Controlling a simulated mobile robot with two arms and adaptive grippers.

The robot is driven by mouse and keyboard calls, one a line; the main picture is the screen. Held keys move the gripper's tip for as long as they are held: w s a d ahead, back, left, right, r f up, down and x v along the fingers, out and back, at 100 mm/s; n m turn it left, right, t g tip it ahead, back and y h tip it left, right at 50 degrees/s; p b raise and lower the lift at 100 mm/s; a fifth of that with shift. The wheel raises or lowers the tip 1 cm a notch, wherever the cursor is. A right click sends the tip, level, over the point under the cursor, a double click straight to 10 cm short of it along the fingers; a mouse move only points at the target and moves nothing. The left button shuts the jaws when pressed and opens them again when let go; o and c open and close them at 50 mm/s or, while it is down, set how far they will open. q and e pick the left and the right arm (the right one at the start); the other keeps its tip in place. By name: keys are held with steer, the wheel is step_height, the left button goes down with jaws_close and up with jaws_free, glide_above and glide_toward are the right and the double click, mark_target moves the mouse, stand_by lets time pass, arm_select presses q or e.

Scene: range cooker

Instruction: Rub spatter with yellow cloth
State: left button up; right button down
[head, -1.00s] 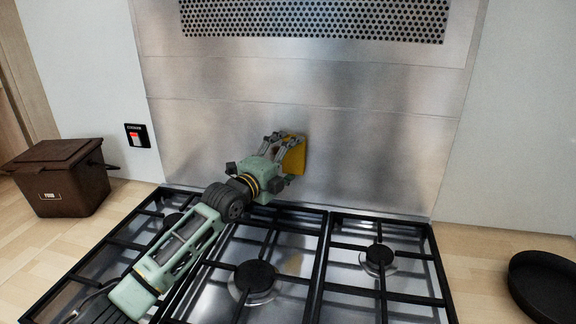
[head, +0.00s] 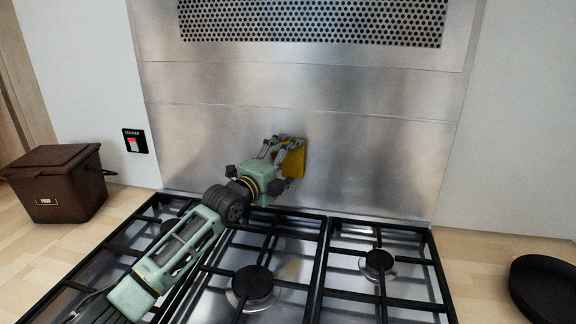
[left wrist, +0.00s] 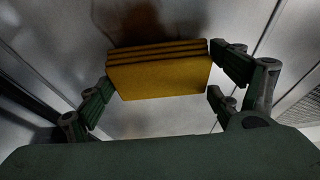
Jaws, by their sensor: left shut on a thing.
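The yellow cloth (head: 296,160), a folded pad, is held up at the steel splashback (head: 380,150) behind the hob. My left gripper (head: 283,146) is shut on it. In the left wrist view the cloth (left wrist: 160,82) shows its stacked folds between the fingers of my left gripper (left wrist: 160,88). A dark brown patch (left wrist: 140,22) lies on the steel just beyond the cloth in that view; I cannot tell if it is spatter, shadow or reflection. No clear spatter shows in the head view; the cloth and gripper hide part of the steel. My right gripper is not in view.
The hob's black pan supports (head: 325,262) stand below my left arm. A brown lidded bin (head: 58,185) is on the left worktop, a black pan (head: 545,285) on the right. A perforated vent panel (head: 310,20) is above. The splashback right of the cloth is clear.

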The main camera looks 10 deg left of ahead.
arm_select(q)
steer(key=shift+w+b, duration=0.4)
steer(key=shift+w, duration=0.05)
steer(key=shift+a, duration=0.15)
steer(key=shift+a+b, duration=0.5)
steer(key=shift+a, duration=0.2)
steer(key=shift+a+b, duration=1.5)
steer(key=shift+a, duration=1.45)
steer(key=shift+r, duration=0.15)
